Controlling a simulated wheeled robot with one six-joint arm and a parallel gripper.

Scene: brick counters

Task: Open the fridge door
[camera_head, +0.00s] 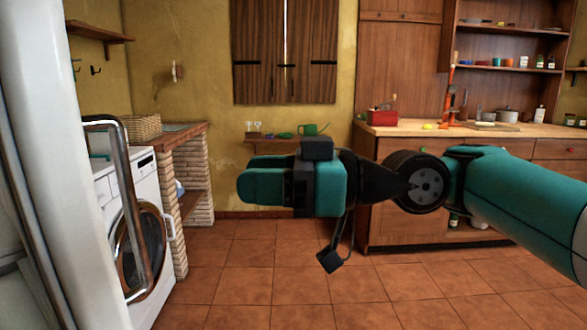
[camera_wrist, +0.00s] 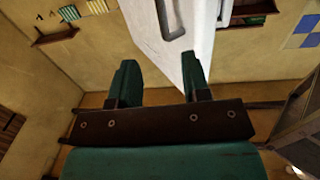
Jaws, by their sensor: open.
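The white fridge (camera_head: 55,130) stands at the left edge of the head view, close to the camera and partly out of frame. Its long metal handle (camera_head: 131,210) runs upright along the near side. My teal gripper (camera_head: 242,186) points left toward the handle, clearly apart from it. In the wrist view my gripper (camera_wrist: 160,78) has its two fingers spread, with nothing between them. The fridge (camera_wrist: 195,35) shows beyond the fingers, with its grey handle (camera_wrist: 172,20) at the top. I cannot tell whether the door is fully closed.
A white washing machine (camera_head: 130,200) stands behind the handle, beside a brick-legged counter (camera_head: 200,175). A wooden counter (camera_head: 400,190) with a red box (camera_head: 382,117) stands at the back right. The tiled floor (camera_head: 290,275) in the middle is clear.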

